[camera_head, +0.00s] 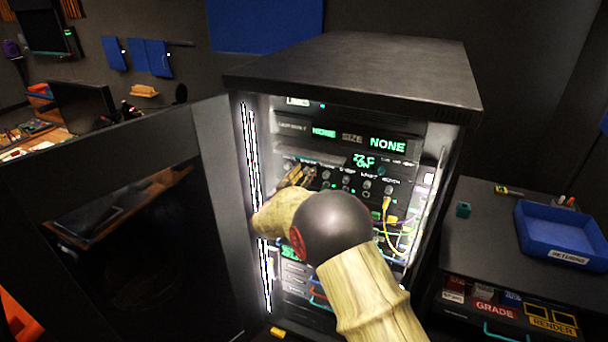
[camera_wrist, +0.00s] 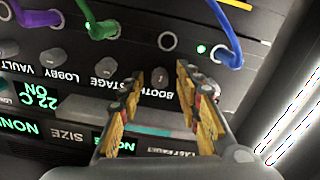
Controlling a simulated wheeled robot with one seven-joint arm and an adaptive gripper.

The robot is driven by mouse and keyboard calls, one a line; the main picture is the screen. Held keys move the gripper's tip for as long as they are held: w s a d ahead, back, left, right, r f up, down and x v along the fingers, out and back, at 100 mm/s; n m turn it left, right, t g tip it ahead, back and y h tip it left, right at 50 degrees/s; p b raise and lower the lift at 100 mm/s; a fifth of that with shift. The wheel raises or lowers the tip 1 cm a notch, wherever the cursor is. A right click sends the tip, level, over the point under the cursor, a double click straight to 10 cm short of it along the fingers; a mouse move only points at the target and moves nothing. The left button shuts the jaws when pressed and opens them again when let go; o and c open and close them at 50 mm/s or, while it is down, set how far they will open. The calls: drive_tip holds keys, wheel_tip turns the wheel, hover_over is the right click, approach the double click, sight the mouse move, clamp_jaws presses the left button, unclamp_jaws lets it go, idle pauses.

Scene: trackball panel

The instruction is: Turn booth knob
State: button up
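The booth knob (camera_wrist: 160,76) is a small grey knob beside the BOOTH label on a dark rack panel, which appears upside down in the wrist view. My gripper (camera_wrist: 160,74) is open, with one yellow-and-black finger on either side of the knob in the picture. Nothing shows between the fingers except the knob and panel. I cannot tell whether the fingertips reach around the knob or stop short of it. In the head view my gripper (camera_head: 295,176) is at the left part of the knob row, and my arm hides part of the rack.
The stage knob (camera_wrist: 106,66) and lobby knob (camera_wrist: 50,56) sit in the same row. Blue (camera_wrist: 224,30), green (camera_wrist: 100,25) and purple (camera_wrist: 30,18) cables plug in close by. The rack (camera_head: 350,75) has an open door (camera_head: 110,220) at left. A blue tray (camera_head: 560,235) stands right.

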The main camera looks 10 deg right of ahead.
drive_tip(key=shift+c, duration=1.4)
clamp_jaws()
drive_tip(key=shift+m, duration=0.3)
drive_tip(key=m+b, duration=0.3)
drive_tip(key=shift+f+m, duration=0.2)
drive_tip(key=shift+m, duration=0.1)
drive_tip(key=m+b, duration=0.4)
drive_tip(key=m, duration=0.1)
drive_tip(key=shift+m+b, duration=0.3)
drive_tip(key=m+b, duration=0.5)
drive_tip(key=shift+m, duration=0.4)
drive_tip(key=shift+r+m+b, duration=0.1)
drive_tip(key=shift+m+b, duration=0.85)
drive_tip(key=shift+m, duration=0.15)
